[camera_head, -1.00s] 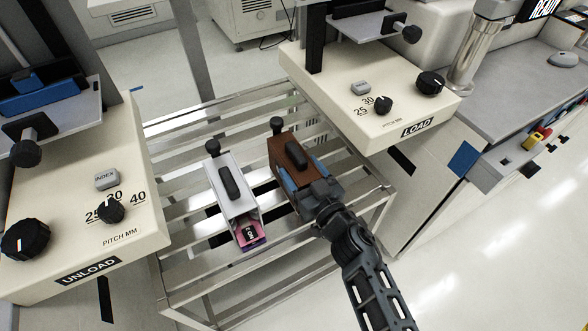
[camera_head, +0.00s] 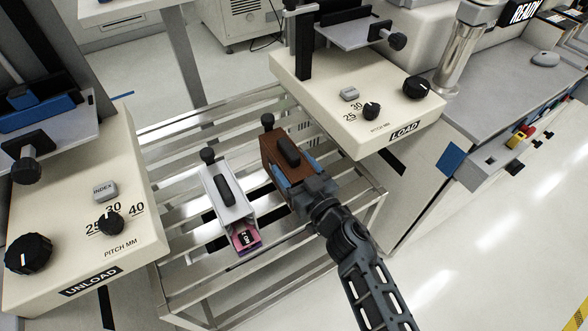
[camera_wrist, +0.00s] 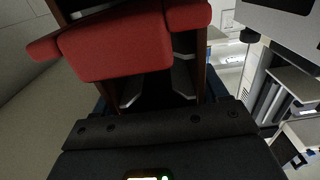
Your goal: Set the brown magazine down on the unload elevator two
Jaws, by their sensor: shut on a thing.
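The brown magazine (camera_head: 279,151) has a black top handle and is at the middle of the head view, over the slatted metal rack. My gripper (camera_head: 306,187) is shut on its near end, with blue parts beside the grip. The magazine looks slightly raised, but any gap below it is hard to see. In the wrist view, red blocks and brown walls (camera_wrist: 203,86) fill the upper middle, close to the camera. A cream unit labelled UNLOAD (camera_head: 72,238) stands at left, with a grey plate (camera_head: 68,135) carrying something blue. I cannot read an elevator number on it.
A white magazine (camera_head: 234,207) with a pink end lies on the rack (camera_head: 178,284), just left of the brown one. A cream LOAD unit (camera_head: 330,102) stands behind to the right. Open floor (camera_head: 470,265) shows at lower right.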

